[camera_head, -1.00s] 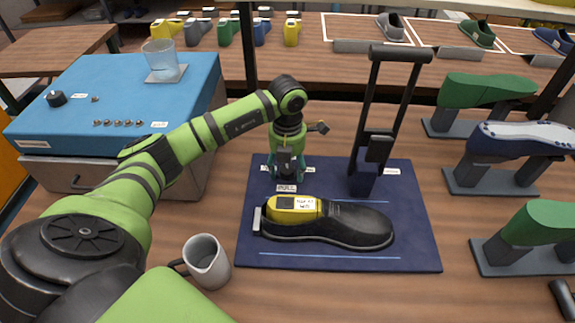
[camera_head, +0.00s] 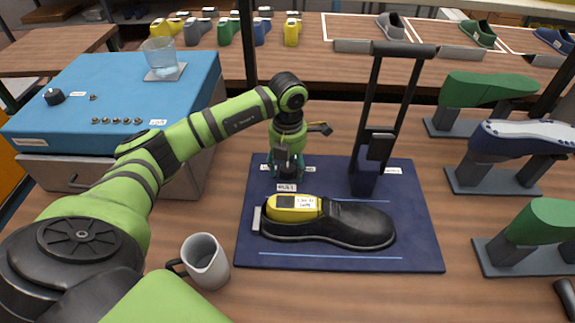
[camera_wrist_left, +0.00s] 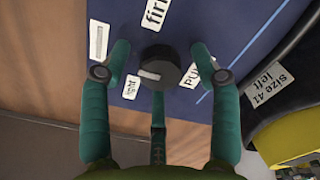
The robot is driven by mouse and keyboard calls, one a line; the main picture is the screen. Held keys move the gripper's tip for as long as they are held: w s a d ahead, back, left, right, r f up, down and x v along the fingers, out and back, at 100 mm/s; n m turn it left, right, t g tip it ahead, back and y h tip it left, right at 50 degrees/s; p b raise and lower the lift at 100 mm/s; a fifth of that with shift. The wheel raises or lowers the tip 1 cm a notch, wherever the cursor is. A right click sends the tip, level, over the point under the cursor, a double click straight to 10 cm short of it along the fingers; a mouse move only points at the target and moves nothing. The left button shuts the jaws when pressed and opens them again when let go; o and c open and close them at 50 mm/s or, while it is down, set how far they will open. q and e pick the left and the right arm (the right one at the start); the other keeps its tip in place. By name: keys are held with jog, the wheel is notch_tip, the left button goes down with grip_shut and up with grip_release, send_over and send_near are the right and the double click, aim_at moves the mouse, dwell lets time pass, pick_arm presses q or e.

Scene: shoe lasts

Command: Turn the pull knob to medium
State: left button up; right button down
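The pull knob (camera_wrist_left: 163,62) is a dark round knob with a pale mark on its left side in the left wrist view. The mark faces roughly the "light" label (camera_wrist_left: 132,87). A "firm" label (camera_wrist_left: 156,12) lies above the knob, a label with text I cannot read (camera_wrist_left: 98,41) lies to the upper left, and a "PULL" label (camera_wrist_left: 197,73) to the right. My left gripper (camera_head: 286,170) points down over the knob. Its teal fingers (camera_wrist_left: 158,52) stand around the knob, spread, with visible gaps at both sides. My right gripper is not in view.
A black shoe with a yellow last (camera_head: 335,222) lies on the navy mat (camera_head: 410,250) just in front of the gripper. A tall lever (camera_head: 380,145) stands to the right. A grey mug (camera_head: 207,261) is at the front left. Green and blue lasts (camera_head: 520,137) stand at the right.

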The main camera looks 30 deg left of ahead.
aim_at(288, 168)
pick_arm(q)
jog(key=shift+r, duration=0.1)
notch_tip(288, 168, up, 12)
dwell(0.5)
dwell(0.5)
